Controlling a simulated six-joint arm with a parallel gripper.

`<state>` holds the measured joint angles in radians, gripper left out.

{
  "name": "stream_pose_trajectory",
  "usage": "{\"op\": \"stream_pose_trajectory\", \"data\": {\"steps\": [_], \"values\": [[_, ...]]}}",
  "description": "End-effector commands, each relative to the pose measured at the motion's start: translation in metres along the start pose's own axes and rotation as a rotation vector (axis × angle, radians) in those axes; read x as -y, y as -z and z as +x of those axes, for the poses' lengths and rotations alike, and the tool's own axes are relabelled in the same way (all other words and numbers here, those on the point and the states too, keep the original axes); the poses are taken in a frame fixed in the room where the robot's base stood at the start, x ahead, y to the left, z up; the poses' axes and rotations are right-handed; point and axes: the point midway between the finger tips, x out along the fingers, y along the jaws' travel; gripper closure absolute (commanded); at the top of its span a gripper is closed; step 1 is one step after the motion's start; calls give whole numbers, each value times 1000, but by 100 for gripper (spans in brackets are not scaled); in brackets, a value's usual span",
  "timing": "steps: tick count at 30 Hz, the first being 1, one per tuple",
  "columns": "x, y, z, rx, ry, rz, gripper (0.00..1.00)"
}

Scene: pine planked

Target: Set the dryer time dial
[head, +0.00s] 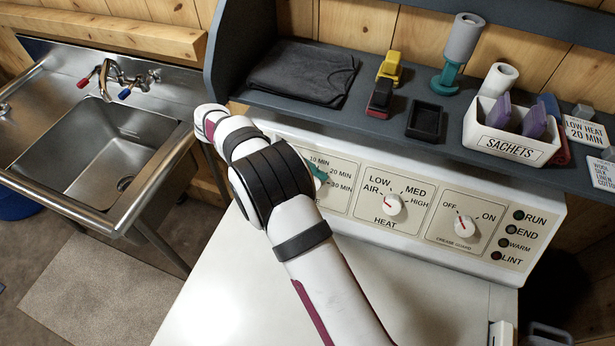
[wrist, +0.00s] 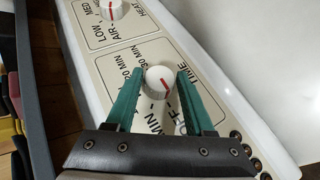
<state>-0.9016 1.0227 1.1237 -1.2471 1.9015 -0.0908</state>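The time dial (wrist: 157,81) is a white round knob with a red mark, on a beige panel with TIME, OFF and minute labels. In the wrist view the red mark slants toward the lower right, on the OFF side. My gripper (wrist: 160,74) is open, with one teal finger on either side of the dial and a narrow gap seeming to show at each side. In the head view my gripper (head: 321,176) is at the time panel (head: 342,185), and my arm hides most of the dial. A card (head: 584,131) on the shelf reads LOW HEAT 20 MIN.
The heat dial (head: 391,204) and the crease guard dial (head: 466,228) sit to the right. Above is a dark shelf (head: 300,105) with a sachets box (head: 508,150), a folded cloth (head: 302,72) and small items. The dryer top (head: 420,295) is mostly clear.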

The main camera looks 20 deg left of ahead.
Motion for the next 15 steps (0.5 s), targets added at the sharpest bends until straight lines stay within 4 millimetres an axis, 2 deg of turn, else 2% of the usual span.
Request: {"op": "stream_pose_trajectory", "data": {"steps": [1,3,11,15], "values": [[0,0,0,0,0,0,36],[0,0,0,-1,0,0,23],[0,0,-1,-2,0,1,22],[0,1,-19,-6,0,2,22]]}}
